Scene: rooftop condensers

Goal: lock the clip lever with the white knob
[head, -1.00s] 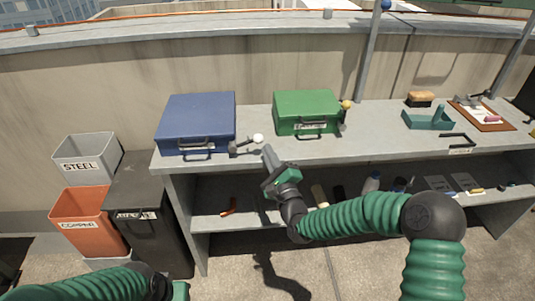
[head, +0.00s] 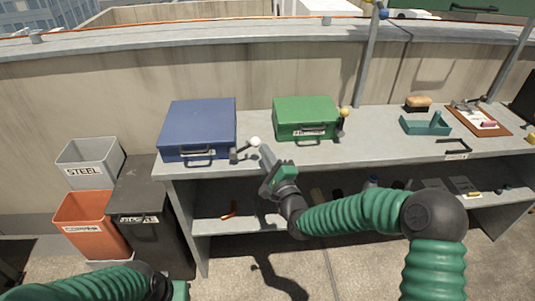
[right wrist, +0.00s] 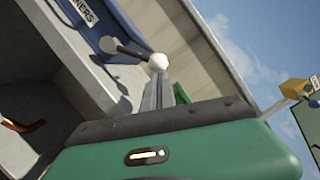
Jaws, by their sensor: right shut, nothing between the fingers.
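The clip lever (head: 243,149) is a short dark arm at the front right corner of the blue case (head: 197,123). It sticks out to the right and ends in the white knob (head: 254,141). My right gripper (head: 264,148) is shut and empty, its fingertips close by the knob at its lower right. In the right wrist view the white knob (right wrist: 158,62) appears right at the tips of my closed fingers (right wrist: 158,92); I cannot tell whether they touch. Of my left arm only the forearm shows at the lower left, its fingers out of frame.
A green case (head: 305,118) with a yellow-knobbed lever (head: 344,112) stands to the right on the grey bench (head: 375,145). Further right are a teal tray (head: 425,125) and a clipboard (head: 484,121). Bins (head: 90,165) stand left of the bench.

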